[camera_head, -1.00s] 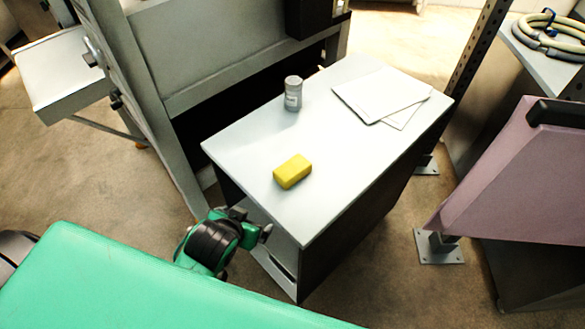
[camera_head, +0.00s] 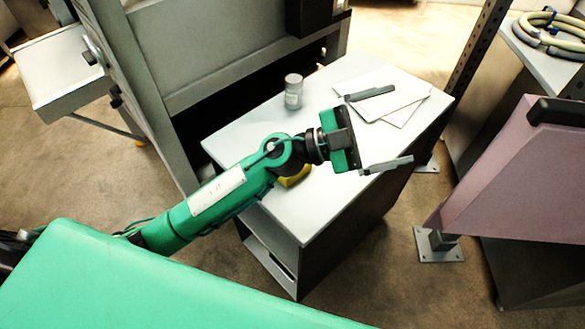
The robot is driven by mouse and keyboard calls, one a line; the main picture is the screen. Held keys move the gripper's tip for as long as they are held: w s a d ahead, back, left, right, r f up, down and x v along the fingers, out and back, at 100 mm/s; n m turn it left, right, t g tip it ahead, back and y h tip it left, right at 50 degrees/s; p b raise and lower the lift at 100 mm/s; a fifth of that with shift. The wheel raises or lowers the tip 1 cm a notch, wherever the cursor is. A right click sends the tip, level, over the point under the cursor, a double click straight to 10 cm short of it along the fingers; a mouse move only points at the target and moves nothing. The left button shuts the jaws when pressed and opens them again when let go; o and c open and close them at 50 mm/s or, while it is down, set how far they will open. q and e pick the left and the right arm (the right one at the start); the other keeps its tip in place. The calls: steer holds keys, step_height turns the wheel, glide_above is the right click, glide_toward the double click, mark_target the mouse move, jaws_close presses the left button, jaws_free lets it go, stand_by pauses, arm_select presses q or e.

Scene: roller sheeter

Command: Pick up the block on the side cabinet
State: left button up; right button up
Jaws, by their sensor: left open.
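The yellow block (camera_head: 293,179) lies on the white top of the side cabinet (camera_head: 312,222), near its front left part. My left arm passes over the block and hides most of it; only its lower edge shows. My left gripper (camera_head: 382,130) is open and empty, with its two fingers spread wide and pointing right. It is above the cabinet top, to the right of the block and past it. My right gripper does not show.
A grey canister (camera_head: 293,91) stands on the cabinet behind my arm. Papers (camera_head: 375,92) lie at the back right, partly behind a finger. A pink panel (camera_head: 520,180) stands at the right, and a grey machine frame (camera_head: 240,80) behind the cabinet.

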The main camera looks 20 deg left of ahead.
arm_select(q)
step_height(320, 180, down, 11)
steer(key=m+g+y, duration=0.6)
steer(key=g+y, duration=0.3)
steer(key=w+a+f+n+t+y, duration=0.1)
steer(key=w+a+f+y, duration=0.1)
steer(key=w+a+y, duration=0.3)
steer(key=w+a+f+n+y, duration=0.1)
steer(key=a+n+y, duration=0.15)
steer(key=a, duration=0.45)
steer(key=w+a+f+n+t+y, duration=0.1)
steer(key=w+a+f+y, duration=0.15)
steer(key=a+y, duration=0.35)
steer(key=shift+h, duration=0.55)
steer(key=f+p, duration=0.1)
steer(key=f, duration=0.3)
steer(key=a+f+p, duration=0.1)
steer(key=f, duration=0.2)
steer(key=shift+p, duration=0.3)
step_height(320, 180, down, 5)
steer(key=p, duration=0.3)
steer(key=shift+f, duration=0.35)
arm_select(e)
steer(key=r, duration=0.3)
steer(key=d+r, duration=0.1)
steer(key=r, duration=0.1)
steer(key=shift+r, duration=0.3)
arm_select(q)
steer(key=shift+c, duration=0.4)
